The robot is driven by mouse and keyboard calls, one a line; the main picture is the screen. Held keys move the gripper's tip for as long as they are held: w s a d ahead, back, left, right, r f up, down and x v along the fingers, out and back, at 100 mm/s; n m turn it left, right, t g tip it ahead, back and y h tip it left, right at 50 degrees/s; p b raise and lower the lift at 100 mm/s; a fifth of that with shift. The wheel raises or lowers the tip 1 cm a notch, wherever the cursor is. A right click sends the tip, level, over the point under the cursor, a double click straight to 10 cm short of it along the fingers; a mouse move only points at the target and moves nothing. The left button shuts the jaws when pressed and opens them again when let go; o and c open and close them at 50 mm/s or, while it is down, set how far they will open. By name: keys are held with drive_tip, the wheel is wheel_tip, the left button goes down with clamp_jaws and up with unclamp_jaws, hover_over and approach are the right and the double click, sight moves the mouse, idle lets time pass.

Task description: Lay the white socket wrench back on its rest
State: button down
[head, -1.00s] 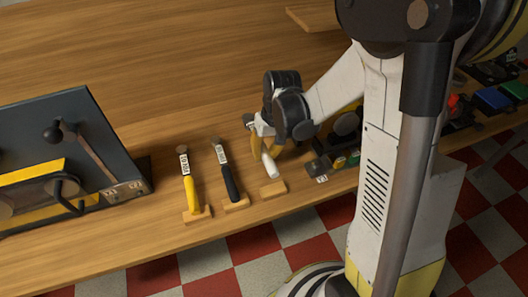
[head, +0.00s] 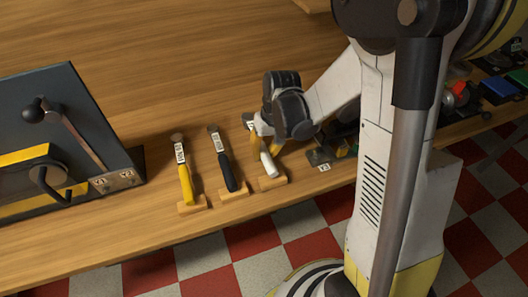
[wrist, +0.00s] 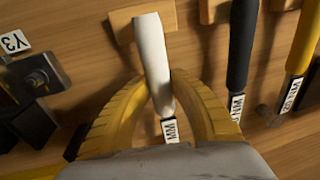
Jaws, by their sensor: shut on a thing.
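The white socket wrench (head: 269,164) is in my gripper (head: 265,138), which is shut on it. In the wrist view, the yellow fingers of my gripper (wrist: 160,88) close around the white handle (wrist: 151,45) from both sides, near its label. The handle's free end overlaps the wooden rest block (wrist: 122,24), also seen in the head view (head: 274,183) at the table's front edge. I cannot tell whether handle and block touch. The wrench's head end is partly hidden by my gripper.
A black-handled tool (head: 226,172) and a yellow-handled tool (head: 185,182) lie on their own blocks to the left. A dark panel with a lever (head: 62,120) stands farther left. A dark fixture labelled Y3 (wrist: 38,78) is close beside my gripper. The table behind is clear.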

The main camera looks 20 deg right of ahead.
drive_tip(key=shift+f, duration=0.1)
idle(0.3)
drive_tip(key=shift+f+b, duration=0.35)
drive_tip(key=shift+b, duration=0.05)
drive_tip(key=c, duration=1.1)
unclamp_jaws()
drive_tip(key=shift+c, duration=0.2)
drive_tip(key=shift+r, duration=0.15)
